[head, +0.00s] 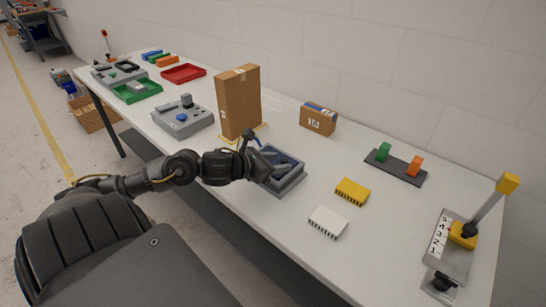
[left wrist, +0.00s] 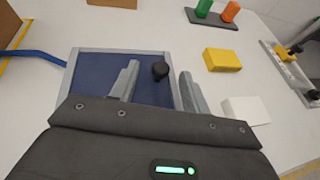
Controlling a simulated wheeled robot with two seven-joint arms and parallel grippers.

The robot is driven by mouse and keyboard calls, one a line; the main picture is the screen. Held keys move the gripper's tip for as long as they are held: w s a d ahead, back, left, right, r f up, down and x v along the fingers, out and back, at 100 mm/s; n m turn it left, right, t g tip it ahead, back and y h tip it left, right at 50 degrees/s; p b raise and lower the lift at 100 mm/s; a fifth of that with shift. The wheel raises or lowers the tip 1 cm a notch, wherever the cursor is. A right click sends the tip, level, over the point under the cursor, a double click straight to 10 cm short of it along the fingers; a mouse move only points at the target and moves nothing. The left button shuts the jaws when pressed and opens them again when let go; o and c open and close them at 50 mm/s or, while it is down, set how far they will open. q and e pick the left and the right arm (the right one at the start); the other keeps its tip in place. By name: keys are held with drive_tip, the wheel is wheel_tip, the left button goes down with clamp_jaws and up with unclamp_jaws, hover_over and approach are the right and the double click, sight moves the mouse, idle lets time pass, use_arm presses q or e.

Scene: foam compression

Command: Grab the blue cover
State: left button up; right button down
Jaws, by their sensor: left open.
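The blue cover (left wrist: 90,85) is a flat dark blue panel with a round black knob (left wrist: 160,70), set in a grey frame (left wrist: 70,75). The fingers hide part of the cover. My right gripper is in neither view.
A tall cardboard box (head: 238,103) stands behind and left of the cover. A yellow block (head: 352,192) and a white block (head: 327,221) lie to its right. A blue bar (left wrist: 38,54) runs beside the frame. A lever device (head: 455,240) stands far right.

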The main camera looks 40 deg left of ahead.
use_arm(q)
drive_tip(key=shift+x, duration=0.8)
clamp_jaws()
drive_tip(key=shift+r, duration=0.15)
drive_tip(key=shift+r, duration=0.7)
drive_tip(key=s+a+r, duration=0.9)
drive_tip(key=s+r, duration=0.1)
drive_tip(key=r, duration=0.1)
drive_tip(key=shift+s+a+p, duration=0.2)
drive_tip(key=shift+a+p, duration=0.1)
drive_tip(key=shift+p, duration=0.15)
